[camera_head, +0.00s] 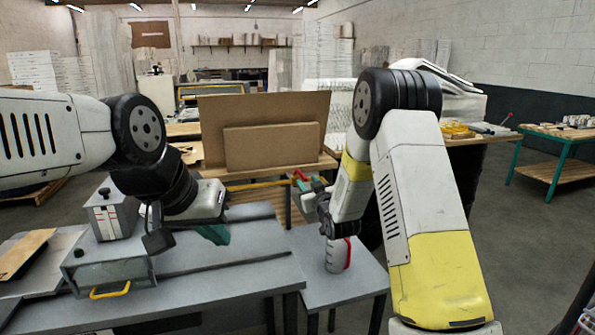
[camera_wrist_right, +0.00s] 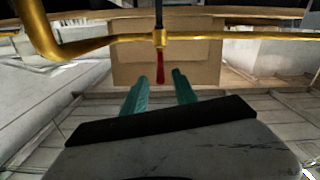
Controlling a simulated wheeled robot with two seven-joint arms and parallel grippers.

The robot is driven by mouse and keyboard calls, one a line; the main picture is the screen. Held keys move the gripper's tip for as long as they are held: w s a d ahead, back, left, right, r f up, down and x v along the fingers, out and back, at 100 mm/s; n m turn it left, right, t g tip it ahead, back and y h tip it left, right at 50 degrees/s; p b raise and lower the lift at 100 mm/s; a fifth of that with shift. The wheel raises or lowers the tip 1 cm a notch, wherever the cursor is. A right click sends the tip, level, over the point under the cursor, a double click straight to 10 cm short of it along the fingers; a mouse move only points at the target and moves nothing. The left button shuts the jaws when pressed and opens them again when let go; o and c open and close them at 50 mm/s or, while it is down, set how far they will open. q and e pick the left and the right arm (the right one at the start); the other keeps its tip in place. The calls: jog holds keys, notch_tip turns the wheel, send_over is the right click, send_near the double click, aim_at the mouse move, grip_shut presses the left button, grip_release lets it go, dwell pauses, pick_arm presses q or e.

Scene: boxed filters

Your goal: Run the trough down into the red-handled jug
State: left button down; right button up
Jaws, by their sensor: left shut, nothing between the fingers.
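The white jug (camera_head: 335,257) with a red handle (camera_head: 347,254) stands upright on a small grey table, below my right gripper. A yellow pipe (camera_head: 258,183) ends above that table. It crosses the right wrist view (camera_wrist_right: 110,43), with a red lever (camera_wrist_right: 160,68) hanging from it. My right gripper (camera_wrist_right: 158,84) is open; its teal fingers are apart, with the lever just beyond and between their tips. My left gripper (camera_head: 219,236) is shut and empty over the grey bench. I cannot make out the trough clearly.
The grey bench (camera_head: 225,262) carries a metal box with a yellow handle (camera_head: 110,291) and a grey canister (camera_head: 113,217) at left. A brown board (camera_head: 265,105) stands behind the pipe. A green-legged table (camera_head: 558,145) is at far right.

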aim_at(300, 173)
jog(key=x, duration=0.8)
jog(key=shift+w+a, duration=0.1)
jog(key=shift+w, duration=0.15)
grip_shut()
dwell(1.2)
